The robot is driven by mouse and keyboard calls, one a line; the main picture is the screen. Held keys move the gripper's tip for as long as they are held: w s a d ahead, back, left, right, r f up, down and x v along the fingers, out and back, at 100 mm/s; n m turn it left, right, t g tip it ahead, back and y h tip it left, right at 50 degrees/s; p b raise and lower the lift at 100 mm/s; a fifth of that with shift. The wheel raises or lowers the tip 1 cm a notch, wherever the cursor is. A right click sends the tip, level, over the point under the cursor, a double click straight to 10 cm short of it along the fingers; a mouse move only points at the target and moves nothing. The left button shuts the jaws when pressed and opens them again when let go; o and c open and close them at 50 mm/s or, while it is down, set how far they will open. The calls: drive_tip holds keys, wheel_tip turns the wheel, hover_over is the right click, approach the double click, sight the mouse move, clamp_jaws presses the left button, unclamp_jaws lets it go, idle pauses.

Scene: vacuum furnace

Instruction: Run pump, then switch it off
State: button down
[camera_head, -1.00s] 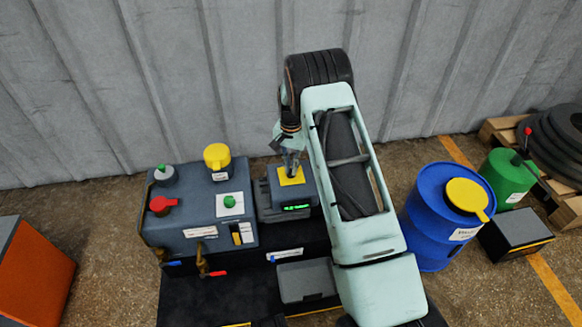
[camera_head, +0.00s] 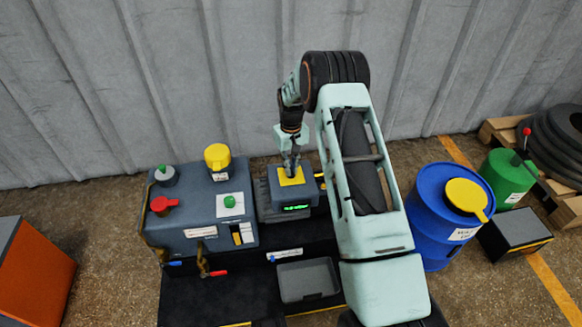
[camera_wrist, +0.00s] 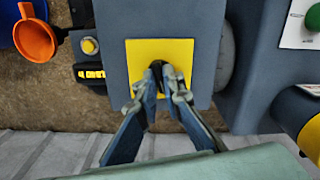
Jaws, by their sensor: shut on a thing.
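A grey pump box with a yellow top plate (camera_head: 284,181) stands right of the larger grey unit, and a green lit display (camera_head: 296,207) shows on its front. My gripper (camera_head: 291,170) reaches down onto the yellow plate. In the wrist view the plate (camera_wrist: 183,48) is below my gripper (camera_wrist: 159,84), whose fingers are closed on a small dark switch (camera_wrist: 156,68) at the plate's middle. The fingers hide much of the switch, so I cannot tell its position.
A grey tray (camera_head: 305,281) lies in front. A blue barrel (camera_head: 430,220) stands at right, and an orange box (camera_head: 30,270) at far left.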

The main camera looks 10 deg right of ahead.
drive_tip(key=shift+n, duration=1.5)
drive_tip(key=c, duration=2.1)
unclamp_jaws()
wheel_tip(320, 180, up, 12)
